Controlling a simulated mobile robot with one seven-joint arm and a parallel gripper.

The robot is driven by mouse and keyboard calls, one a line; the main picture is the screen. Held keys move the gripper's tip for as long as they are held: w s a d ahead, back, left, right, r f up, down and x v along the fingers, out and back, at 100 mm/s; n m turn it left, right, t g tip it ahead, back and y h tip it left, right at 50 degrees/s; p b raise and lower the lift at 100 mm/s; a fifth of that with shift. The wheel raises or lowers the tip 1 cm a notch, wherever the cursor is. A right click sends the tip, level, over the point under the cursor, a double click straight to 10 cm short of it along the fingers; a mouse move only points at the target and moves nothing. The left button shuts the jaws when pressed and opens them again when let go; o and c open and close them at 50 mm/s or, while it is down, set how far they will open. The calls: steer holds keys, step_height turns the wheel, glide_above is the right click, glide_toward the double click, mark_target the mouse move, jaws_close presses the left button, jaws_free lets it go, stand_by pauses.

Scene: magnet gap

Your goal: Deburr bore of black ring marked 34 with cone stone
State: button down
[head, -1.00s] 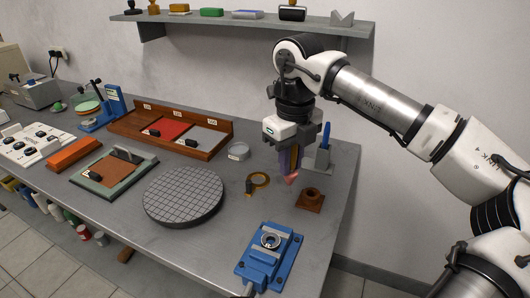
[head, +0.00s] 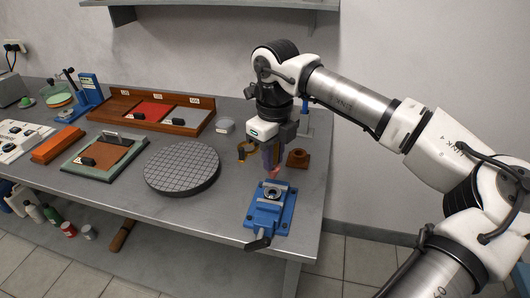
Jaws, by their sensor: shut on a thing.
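My gripper (head: 272,158) points down and is shut on the cone stone (head: 273,173), whose pinkish tip shows below the fingers. The stone is just above and behind a ring (head: 272,190) that is held in the blue vise (head: 267,214) near the front edge of the bench. The ring looks dark with a bright top face. Its mark is too small to read. The tip looks apart from the ring, but the exact gap and its alignment with the bore cannot be told.
A brown flanged holder (head: 298,158) stands right of my gripper and a brass ring-shaped tool (head: 247,148) left of it. A round gridded plate (head: 182,168) lies left of the vise. The vise handle (head: 258,240) sticks out at the front edge.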

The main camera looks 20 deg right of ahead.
mark_target(273, 176)
stand_by(0.5)
steer(key=shift+f+b, duration=2.6)
steer(key=shift+f, duration=0.15)
steer(key=shift+f+b, duration=0.35)
steer(key=n, duration=0.3)
steer(key=shift+f+m+b, duration=0.15)
steer(key=shift+m+b, duration=0.65)
steer(key=shift+m, duration=0.4)
steer(key=m+b, duration=0.1)
steer(key=m, duration=0.3)
